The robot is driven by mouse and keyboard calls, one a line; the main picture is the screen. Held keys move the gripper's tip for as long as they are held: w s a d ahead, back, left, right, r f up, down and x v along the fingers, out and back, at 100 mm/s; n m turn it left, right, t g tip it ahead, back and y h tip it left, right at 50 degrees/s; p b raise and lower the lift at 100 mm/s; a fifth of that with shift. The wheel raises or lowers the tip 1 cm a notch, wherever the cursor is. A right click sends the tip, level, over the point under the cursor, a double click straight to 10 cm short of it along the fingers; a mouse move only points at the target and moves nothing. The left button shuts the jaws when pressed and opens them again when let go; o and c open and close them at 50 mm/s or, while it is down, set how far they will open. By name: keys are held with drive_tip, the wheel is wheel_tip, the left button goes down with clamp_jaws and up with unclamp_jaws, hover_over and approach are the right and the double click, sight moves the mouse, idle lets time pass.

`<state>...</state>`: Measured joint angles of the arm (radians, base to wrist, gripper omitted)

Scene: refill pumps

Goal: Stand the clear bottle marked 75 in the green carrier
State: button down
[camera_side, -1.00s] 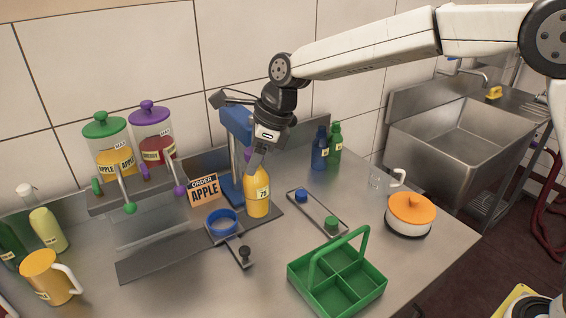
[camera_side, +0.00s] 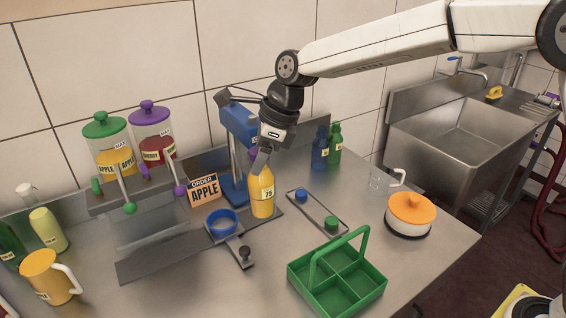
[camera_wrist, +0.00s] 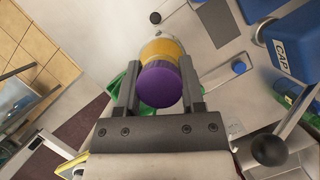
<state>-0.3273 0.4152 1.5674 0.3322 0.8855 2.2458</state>
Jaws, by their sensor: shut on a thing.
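The clear bottle marked 75 (camera_side: 262,199) is full of yellow-orange liquid and upright, beside the blue press stand. In the wrist view its purple cap (camera_wrist: 160,88) sits between my two fingers, with the yellow body (camera_wrist: 163,47) beyond. My gripper (camera_side: 260,164) is shut on the top of the bottle from above. Whether the bottle's base touches the plate under it is hard to tell. The green carrier (camera_side: 337,304), with empty compartments and a raised handle, stands at the front right of the counter. A bit of it shows behind a finger in the wrist view.
The blue press (camera_side: 236,122) stands close at the bottle's left, with a blue ring holder (camera_side: 221,222) in front. A tray with blue and green caps (camera_side: 318,214) lies between bottle and carrier. An orange-lidded pot (camera_side: 410,216) stands right. Blue and green bottles (camera_side: 320,150) stand behind.

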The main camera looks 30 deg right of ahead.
drive_tip(key=shift+r, duration=3.05)
drive_tip(key=shift+r, duration=2.3)
drive_tip(key=shift+d+r, duration=0.1)
drive_tip(key=shift+r, duration=0.15)
drive_tip(key=shift+s+d+n, duration=0.3)
drive_tip(key=shift+s+d, duration=0.25)
drive_tip(key=s+d+n+g, duration=0.2)
drive_tip(key=s+d+n, duration=0.3)
drive_tip(key=s, duration=0.4)
drive_tip(key=s+d+n+g, duration=0.2)
drive_tip(key=s+d+n, duration=0.3)
drive_tip(key=s, duration=0.4)
wheel_tip(320, 180, down, 17)
drive_tip(key=d+m, duration=0.1)
drive_tip(key=shift+d, duration=0.1)
